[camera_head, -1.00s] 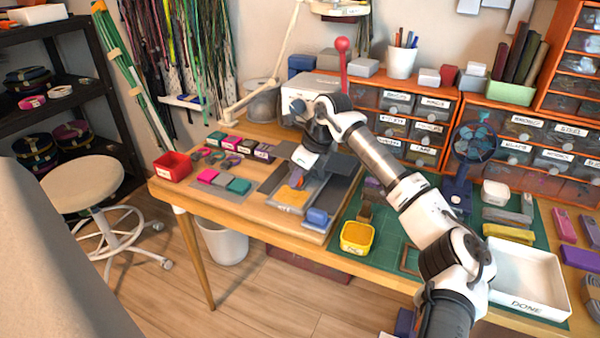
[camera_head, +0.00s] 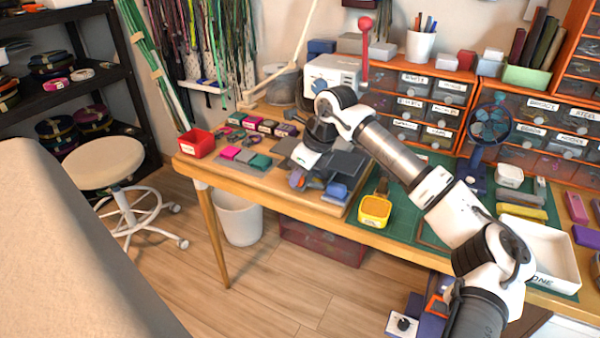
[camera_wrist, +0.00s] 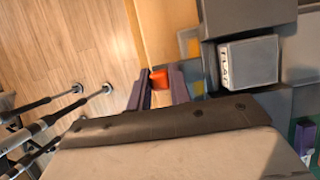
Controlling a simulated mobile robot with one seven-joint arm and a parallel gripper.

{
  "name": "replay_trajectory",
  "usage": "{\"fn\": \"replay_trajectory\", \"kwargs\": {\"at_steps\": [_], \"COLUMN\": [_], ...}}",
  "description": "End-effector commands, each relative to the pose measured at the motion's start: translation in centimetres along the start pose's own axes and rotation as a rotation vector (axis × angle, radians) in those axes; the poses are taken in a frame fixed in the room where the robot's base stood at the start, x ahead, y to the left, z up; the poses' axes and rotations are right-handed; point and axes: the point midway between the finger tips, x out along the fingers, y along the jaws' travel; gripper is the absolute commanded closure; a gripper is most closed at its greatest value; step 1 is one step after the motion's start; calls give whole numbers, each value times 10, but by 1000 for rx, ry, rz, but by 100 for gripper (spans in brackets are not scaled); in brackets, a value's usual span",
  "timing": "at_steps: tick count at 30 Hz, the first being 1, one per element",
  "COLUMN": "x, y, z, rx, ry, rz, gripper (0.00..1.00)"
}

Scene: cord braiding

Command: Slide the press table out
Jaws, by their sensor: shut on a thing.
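The press (camera_head: 333,77) is a pale box with a red-knobbed lever (camera_head: 364,50) at the back of the bench. Its grey table (camera_head: 347,163) lies in front of it, partly hidden by my gripper (camera_head: 300,181). My gripper is low at the bench's front edge. In the wrist view its two dark fingers (camera_wrist: 157,86) are shut around a small orange piece (camera_wrist: 159,79), which appears to be the handle at the table's front.
A blue block (camera_head: 337,190) is right of my gripper. A yellow tub (camera_head: 374,210) stands on the green mat (camera_head: 400,227). Pink and green blocks (camera_head: 245,156) and a red bin (camera_head: 196,143) are to the left. Floor (camera_head: 270,285) is open in front.

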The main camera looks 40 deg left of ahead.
Motion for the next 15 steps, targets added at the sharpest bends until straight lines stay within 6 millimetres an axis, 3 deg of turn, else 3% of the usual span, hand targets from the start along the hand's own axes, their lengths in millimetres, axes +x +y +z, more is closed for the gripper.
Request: {"fn": "replay_trajectory", "kwargs": {"at_steps": [4, 5, 9, 15], "x": [0, 0, 0, 1], "y": [2, 2, 2, 1], "z": [0, 0, 0, 0], "rx": [-2, -2, -2, -2], "ry": [2, 1, 1, 1], "rz": [6, 6, 5, 4], "gripper": [100, 76, 58, 58]}}
